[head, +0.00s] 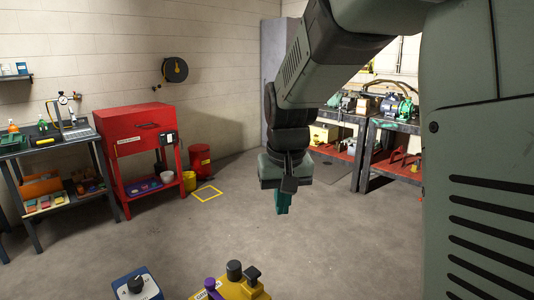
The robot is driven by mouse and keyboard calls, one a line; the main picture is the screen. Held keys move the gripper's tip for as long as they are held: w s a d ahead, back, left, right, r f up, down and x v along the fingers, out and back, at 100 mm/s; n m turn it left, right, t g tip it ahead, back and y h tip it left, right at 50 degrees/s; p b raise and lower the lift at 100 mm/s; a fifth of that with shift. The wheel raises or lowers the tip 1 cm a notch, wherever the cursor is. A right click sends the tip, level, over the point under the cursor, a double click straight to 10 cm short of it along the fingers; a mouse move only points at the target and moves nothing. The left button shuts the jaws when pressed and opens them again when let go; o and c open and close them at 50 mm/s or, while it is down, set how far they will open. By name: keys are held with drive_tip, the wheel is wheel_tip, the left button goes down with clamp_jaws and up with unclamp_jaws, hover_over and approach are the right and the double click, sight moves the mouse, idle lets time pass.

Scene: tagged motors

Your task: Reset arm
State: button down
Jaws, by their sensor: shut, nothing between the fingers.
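My gripper (283,202) hangs at the end of my arm near the middle of the head view, pointing down over bare floor. Its teal fingers are together with nothing between them. It is apart from every object around it. Motors (395,107) sit on the dark bench (405,127) at the back right, partly cut off by my own body; any tags on them are too small to read.
A red cabinet (138,140) and a dark workbench (40,147) stand on the left. A red bin (200,160) and a yellow floor square (207,193) lie behind. A blue box with a knob (137,287) and a yellow control box (240,290) are at the bottom edge. The middle floor is clear.

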drive_tip(key=s+d+r+t, duration=0.1)
drive_tip(key=s+d+r, duration=0.1)
drive_tip(key=s, duration=0.5)
drive_tip(key=s+d+r+m+t, duration=0.1)
drive_tip(key=s+d+r, duration=0.2)
drive_tip(key=s, duration=0.5)
drive_tip(key=s+d+r+t, duration=0.1)
drive_tip(key=s+d+r, duration=0.2)
drive_tip(key=s, duration=0.4)
drive_tip(key=shift+s+m, duration=0.25)
drive_tip(key=shift+m, duration=0.05)
